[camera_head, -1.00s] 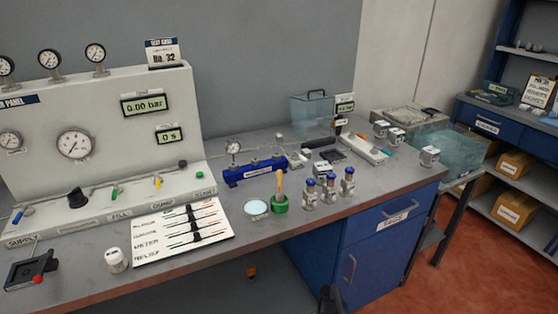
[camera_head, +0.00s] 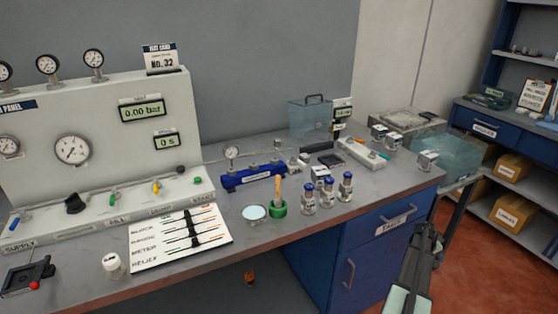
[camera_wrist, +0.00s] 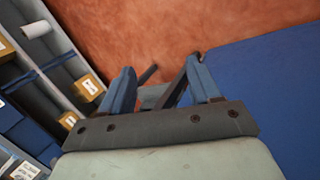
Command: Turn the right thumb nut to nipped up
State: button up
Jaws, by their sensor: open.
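A blue block fixture (camera_head: 253,180) stands mid-bench, with a small gauge (camera_head: 231,151) at its left end and small metal fittings on top. The right thumb nut is too small to make out for certain, and so is its setting. My gripper (camera_head: 427,232) is at the right, in front of the blue drawer cabinet and over the red floor, well away from the fixture. In the wrist view its two fingers (camera_wrist: 162,82) are apart, with nothing between them.
Several blue-capped bottles (camera_head: 327,193), a green pot (camera_head: 277,207) with a wooden-handled tool and a round dish (camera_head: 254,212) stand in front of the fixture. A clear box (camera_head: 310,118) is behind it. The blue cabinet (camera_head: 375,245) is close beside my gripper.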

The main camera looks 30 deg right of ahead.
jog(key=w+d+r+n+h, duration=0.1)
jog(key=d+r+h, duration=0.1)
jog(key=d+r, duration=0.6)
jog(key=d+r+n+g+h, duration=0.15)
jog(key=d+r, duration=0.25)
jog(key=r, duration=0.7)
jog(key=w+d+r+n+t+h, duration=0.1)
jog(key=d+r+h, duration=0.2)
jog(key=d+r, duration=0.5)
jog(key=w+a+r+h, duration=0.1)
jog(key=w+a+r, duration=0.15)
jog(key=r, duration=0.65)
jog(key=w+a+r+h, duration=0.1)
jog(key=w+r, duration=0.3)
jog(key=r, duration=0.5)
jog(key=w+a+r+t+y, duration=0.2)
jog(key=w+a+y, duration=0.1)
jog(key=w+a, duration=0.65)
jog(key=n+t+y, duration=0.4)
jog(key=n+y, duration=0.5)
jog(key=y, duration=0.5)
send_near(276, 159)
jog(key=x, duration=0.8)
jog(key=shift+w+a+f, duration=0.1)
jog(key=shift+w, duration=0.05)
